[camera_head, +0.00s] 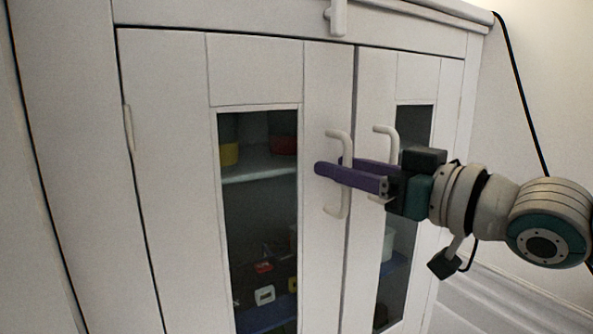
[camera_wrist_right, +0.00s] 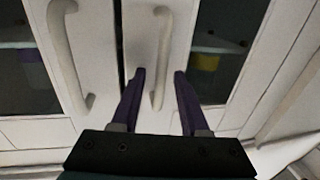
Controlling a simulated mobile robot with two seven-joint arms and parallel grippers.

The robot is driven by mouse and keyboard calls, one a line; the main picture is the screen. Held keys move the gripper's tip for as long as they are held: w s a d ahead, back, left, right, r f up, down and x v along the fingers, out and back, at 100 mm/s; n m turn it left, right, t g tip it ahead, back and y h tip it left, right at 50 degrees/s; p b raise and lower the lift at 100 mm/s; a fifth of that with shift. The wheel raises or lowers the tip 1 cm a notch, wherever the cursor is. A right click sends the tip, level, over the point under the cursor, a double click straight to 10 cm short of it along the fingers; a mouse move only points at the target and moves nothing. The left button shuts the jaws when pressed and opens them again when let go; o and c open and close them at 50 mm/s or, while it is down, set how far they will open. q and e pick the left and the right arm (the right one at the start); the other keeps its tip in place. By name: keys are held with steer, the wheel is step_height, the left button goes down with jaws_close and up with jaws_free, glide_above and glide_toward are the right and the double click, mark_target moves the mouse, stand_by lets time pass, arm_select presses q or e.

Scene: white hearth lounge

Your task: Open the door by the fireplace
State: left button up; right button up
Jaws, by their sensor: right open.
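A white cabinet with two glass-paned doors fills the head view; the left door (camera_head: 170,180) and right door (camera_head: 450,110) both look shut, with a dark seam between them. Each has a pale bar handle: the left handle (camera_head: 335,212) and the right handle (camera_head: 384,129). My right gripper (camera_head: 338,166) comes in from the right, its purple fingers open and pointing at the doors. My left gripper is out of view.
Behind the glass are shelves with a yellow item (camera_head: 229,153), a red item (camera_head: 284,145) and other small things. A small white latch (camera_head: 337,17) sits above the doors. A black cable (camera_head: 520,85) hangs along the wall at the right. No fireplace shows.

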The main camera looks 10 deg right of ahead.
steer(key=shift+c, duration=0.3)
jaws_close()
stand_by(1.0)
